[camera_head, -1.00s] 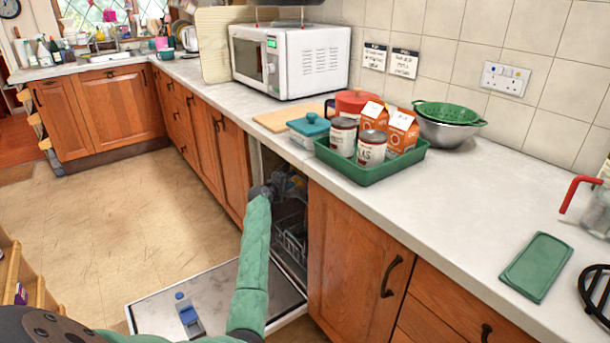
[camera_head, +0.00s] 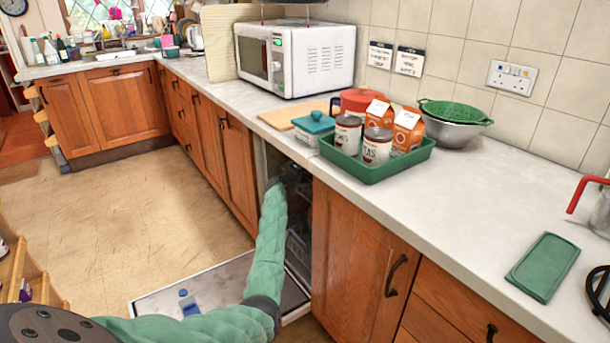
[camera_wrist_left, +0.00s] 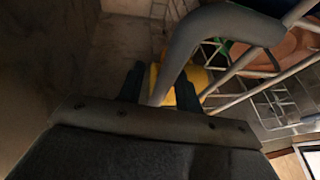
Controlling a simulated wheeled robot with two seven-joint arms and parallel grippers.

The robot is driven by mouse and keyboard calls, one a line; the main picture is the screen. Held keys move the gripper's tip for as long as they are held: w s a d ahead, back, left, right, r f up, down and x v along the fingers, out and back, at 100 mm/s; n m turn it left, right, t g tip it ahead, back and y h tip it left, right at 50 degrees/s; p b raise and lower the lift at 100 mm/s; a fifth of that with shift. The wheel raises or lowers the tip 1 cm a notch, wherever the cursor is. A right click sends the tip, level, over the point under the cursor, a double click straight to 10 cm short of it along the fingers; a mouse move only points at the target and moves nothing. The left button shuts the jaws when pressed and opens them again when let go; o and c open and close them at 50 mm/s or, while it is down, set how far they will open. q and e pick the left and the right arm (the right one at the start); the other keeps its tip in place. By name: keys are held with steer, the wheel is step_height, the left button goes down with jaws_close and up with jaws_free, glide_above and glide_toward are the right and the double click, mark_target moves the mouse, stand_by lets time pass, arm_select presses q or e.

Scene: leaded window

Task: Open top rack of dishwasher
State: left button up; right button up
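The dishwasher (camera_head: 297,245) is under the counter with its door (camera_head: 225,285) folded down flat. My left arm reaches into its opening, and the gripper is hidden inside in the head view. In the left wrist view my left gripper (camera_wrist_left: 160,84) has its two dark fingers apart. A thick grey bar (camera_wrist_left: 190,45) curves down between or just in front of them; I cannot tell whether they touch it. Thin wire rack bars (camera_wrist_left: 265,65) lie to the right, with a brown-orange round dish (camera_wrist_left: 285,55) behind them. Something yellow (camera_wrist_left: 185,85) shows beyond the fingers. My right gripper is out of view.
Wooden cabinets (camera_head: 362,265) flank the opening closely on both sides. The counter (camera_head: 470,200) above holds a green tray (camera_head: 385,168) with cans and cartons, and a microwave (camera_head: 297,58). The floor (camera_head: 130,215) left of the door is clear.

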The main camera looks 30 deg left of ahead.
arm_select(q)
jaws_close()
steer(key=shift+s, duration=0.1)
